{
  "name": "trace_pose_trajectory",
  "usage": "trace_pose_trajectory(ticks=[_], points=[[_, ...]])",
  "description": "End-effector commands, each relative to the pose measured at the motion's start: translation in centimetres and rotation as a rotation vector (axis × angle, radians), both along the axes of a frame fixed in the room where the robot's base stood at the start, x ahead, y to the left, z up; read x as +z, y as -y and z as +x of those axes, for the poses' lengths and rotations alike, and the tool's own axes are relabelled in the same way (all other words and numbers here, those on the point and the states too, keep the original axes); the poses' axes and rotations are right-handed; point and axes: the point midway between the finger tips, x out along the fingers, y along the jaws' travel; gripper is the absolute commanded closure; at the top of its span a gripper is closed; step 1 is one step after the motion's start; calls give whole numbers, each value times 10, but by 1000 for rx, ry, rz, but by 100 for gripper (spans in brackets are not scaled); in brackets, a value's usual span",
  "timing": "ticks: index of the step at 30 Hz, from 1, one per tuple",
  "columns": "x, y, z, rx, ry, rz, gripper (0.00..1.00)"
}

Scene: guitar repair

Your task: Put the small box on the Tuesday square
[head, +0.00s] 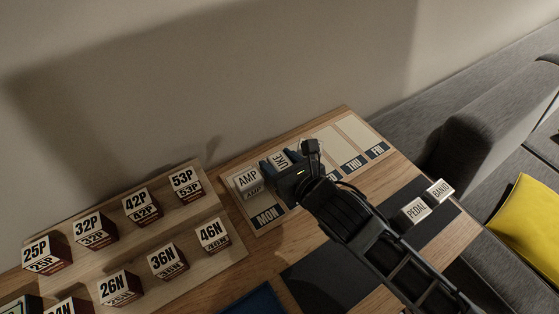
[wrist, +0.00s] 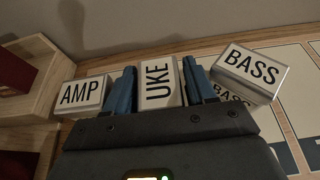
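The small white box marked UKE (wrist: 158,84) stands between the two blue fingers of my gripper (wrist: 159,68) in the wrist view. The fingers lie close against both its sides and look shut on it. Its top also shows in the head view (head: 279,159), above the calendar board (head: 266,228). I cannot tell whether it touches the board. The board reads MON, THU and FRI; my gripper and arm hide the Tuesday label and most of its square.
The AMP box (head: 247,181) stands on the Monday square, left of my gripper. The BASS box (wrist: 250,72) is close on the right. PEDAL (head: 415,210) and BANJO (head: 439,192) boxes stand on a dark mat. A wooden rack (head: 205,262) holds several numbered boxes at left.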

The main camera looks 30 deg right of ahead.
Motion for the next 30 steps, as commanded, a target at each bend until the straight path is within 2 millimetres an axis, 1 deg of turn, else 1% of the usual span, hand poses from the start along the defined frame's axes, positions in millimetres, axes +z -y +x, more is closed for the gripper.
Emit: trace_pose_trajectory(ticks=[9, 11, 14, 17, 24, 30], points=[[3, 0, 0, -1, 0, 0, 43], [3, 1, -4, -1, -1, -1, 43], [8, 1, -15, 0, -2, -1, 43], [15, 1, -32, 0, -1, -1, 43], [32, 1, -76, 1, -2, -2, 43], [43, 1, -101, -1, -1, -1, 43]])
